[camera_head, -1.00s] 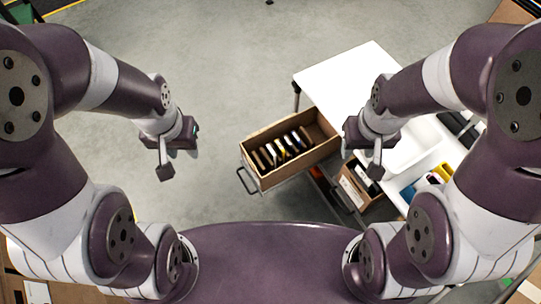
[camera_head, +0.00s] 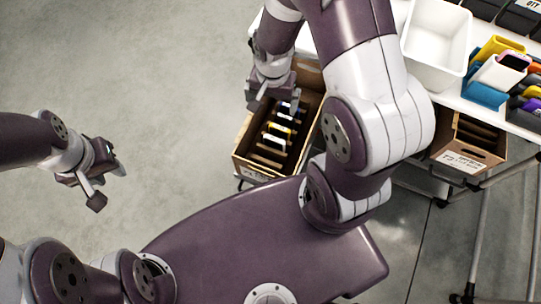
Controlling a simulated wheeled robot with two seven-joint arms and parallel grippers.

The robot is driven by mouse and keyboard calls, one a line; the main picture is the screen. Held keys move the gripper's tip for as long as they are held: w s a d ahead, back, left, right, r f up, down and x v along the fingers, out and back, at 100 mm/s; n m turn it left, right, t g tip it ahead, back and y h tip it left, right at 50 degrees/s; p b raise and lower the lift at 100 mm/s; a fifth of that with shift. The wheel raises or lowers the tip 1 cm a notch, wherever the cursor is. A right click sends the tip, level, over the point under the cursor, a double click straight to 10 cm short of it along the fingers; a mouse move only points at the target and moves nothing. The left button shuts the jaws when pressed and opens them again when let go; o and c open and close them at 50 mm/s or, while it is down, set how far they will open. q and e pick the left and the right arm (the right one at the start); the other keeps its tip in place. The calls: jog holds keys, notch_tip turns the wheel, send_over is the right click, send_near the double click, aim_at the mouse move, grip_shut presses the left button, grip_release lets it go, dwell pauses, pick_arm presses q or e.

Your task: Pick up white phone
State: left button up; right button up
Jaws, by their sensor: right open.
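An open brown carton (camera_head: 241,153) holds a row of several thin phones standing on edge, in white, yellow, black and brown tones. A white-edged phone (camera_head: 283,129) shows around the middle of the row; the phones are too small to tell which one is the white phone for certain. My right gripper (camera_head: 267,98) is open over the carton's far left part, with its fingers close to the row's far end; I cannot tell whether it touches a phone. My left gripper (camera_head: 97,193) hangs over bare floor at the left, away from the carton; its opening is unclear.
A white tub (camera_head: 436,38) and colourful bins (camera_head: 487,93) stand on a white table at the upper right. A second carton (camera_head: 463,163) sits below the table. Metal table legs stand at the lower right. The floor at the left is clear.

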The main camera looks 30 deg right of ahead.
jog(key=m+b, duration=0.2)
jog(key=b, duration=0.4)
send_over(274, 139)
notch_tip(274, 139, down, 15)
jog(key=shift+w+f, duration=0.1)
jog(key=shift+w, duration=0.05)
jog(key=shift+f, duration=0.6)
jog(key=f+b, duration=0.2)
jog(key=f, duration=0.2)
jog(key=shift+s+f, duration=0.2)
jog(key=shift+f, duration=0.35)
pick_arm(q)
notch_tip(274, 139, down, 11)
jog(key=shift+s+f, duration=0.15)
jog(key=shift+s, duration=0.05)
pick_arm(e)
jog(key=shift+r, duration=0.15)
pick_arm(q)
jog(key=shift+d, duration=0.1)
pick_arm(e)
jog(key=c, duration=0.9)
